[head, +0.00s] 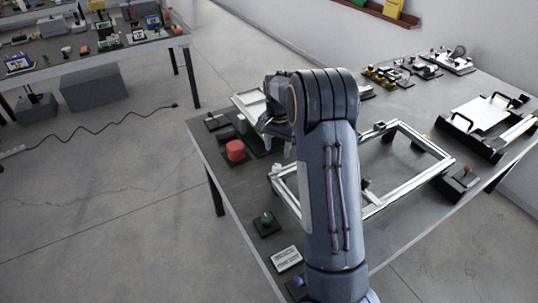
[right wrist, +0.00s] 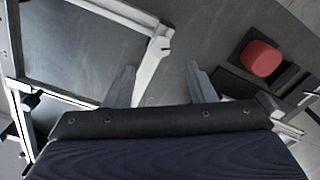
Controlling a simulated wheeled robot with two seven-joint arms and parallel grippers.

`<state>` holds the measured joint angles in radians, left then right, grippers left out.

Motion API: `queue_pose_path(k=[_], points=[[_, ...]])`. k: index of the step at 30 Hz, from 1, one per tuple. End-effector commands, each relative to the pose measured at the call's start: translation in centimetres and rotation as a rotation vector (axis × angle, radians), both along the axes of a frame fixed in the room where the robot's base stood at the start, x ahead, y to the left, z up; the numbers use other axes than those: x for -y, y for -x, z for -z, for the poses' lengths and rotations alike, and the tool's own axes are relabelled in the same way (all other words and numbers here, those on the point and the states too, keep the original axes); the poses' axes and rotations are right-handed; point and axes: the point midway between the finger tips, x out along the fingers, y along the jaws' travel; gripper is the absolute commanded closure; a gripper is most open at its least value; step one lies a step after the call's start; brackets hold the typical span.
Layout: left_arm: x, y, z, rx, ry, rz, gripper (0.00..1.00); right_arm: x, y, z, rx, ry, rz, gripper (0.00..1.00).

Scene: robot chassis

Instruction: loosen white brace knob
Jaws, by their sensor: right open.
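A pale rectangular frame (head: 405,195) lies on the grey table, partly hidden behind my right arm. In the right wrist view, the frame's rail (right wrist: 110,12) runs along the top to a corner, where a white brace (right wrist: 150,70) slants down between my fingers. A small dark spot shows near the brace's upper end; I cannot clearly make out a separate knob. My right gripper (right wrist: 161,67) is open, with one finger on each side of the brace and no visible grip on it. In the head view the right gripper (head: 278,147) points down near the frame's left corner. My left gripper is not in view.
A red block (head: 235,150) on a dark base stands left of the gripper. A black-handled fixture (head: 485,115) stands at right.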

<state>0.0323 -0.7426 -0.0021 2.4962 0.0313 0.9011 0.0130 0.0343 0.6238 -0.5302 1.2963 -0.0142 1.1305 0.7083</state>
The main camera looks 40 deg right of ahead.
Motion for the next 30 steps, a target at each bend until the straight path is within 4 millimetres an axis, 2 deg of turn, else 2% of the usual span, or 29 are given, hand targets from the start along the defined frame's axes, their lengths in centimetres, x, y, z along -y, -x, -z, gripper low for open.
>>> queue_pose_path(k=[5, 12, 16, 21, 27, 30], points=[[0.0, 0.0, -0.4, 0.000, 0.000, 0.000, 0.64, 0.0, 0.1, 1.6, -0.005, 0.000, 0.001, 0.50], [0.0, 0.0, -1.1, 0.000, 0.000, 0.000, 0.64, 0.0, 0.1, 5.5, -0.006, -0.001, 0.001, 0.50], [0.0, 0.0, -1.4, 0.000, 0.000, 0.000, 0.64, 0.0, 0.0, 7.0, -0.003, 0.000, 0.000, 0.50], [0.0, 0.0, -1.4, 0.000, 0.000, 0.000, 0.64, 0.0, 0.0, 7.8, -0.001, 0.000, 0.000, 0.50], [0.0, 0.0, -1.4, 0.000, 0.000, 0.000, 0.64, 0.0, 0.0, 7.8, -0.001, 0.000, 0.000, 0.50], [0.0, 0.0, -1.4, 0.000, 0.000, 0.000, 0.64, 0.0, 0.0, 7.8, -0.001, 0.000, 0.000, 0.62]])
